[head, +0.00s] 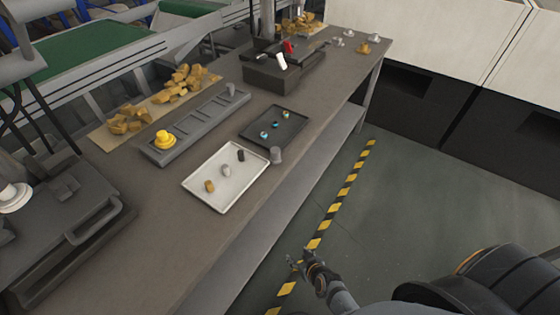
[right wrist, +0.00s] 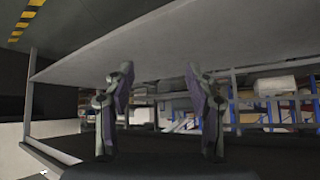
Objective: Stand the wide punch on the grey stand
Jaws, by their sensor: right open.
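I cannot tell for sure which piece is the wide punch. A white tray (head: 213,199) on the workbench holds a gold piece (head: 209,186), a light grey piece (head: 226,170) and a black piece (head: 240,155). A short grey cylinder (head: 277,155) stands at the tray's right corner. A long grey slotted rack (head: 195,126), possibly the grey stand, lies behind, with a yellow knob-like piece (head: 164,140) on its left end and a small grey piece (head: 231,89) on its right end. My right gripper (head: 297,262) is open and empty, off the bench's front edge. My left gripper is not in view.
Brass-coloured parts (head: 130,120) lie behind the rack. A dark machine (head: 284,70) stands further along the bench, and a grey machine (head: 65,235) at left. The bench front (head: 160,250) is clear.

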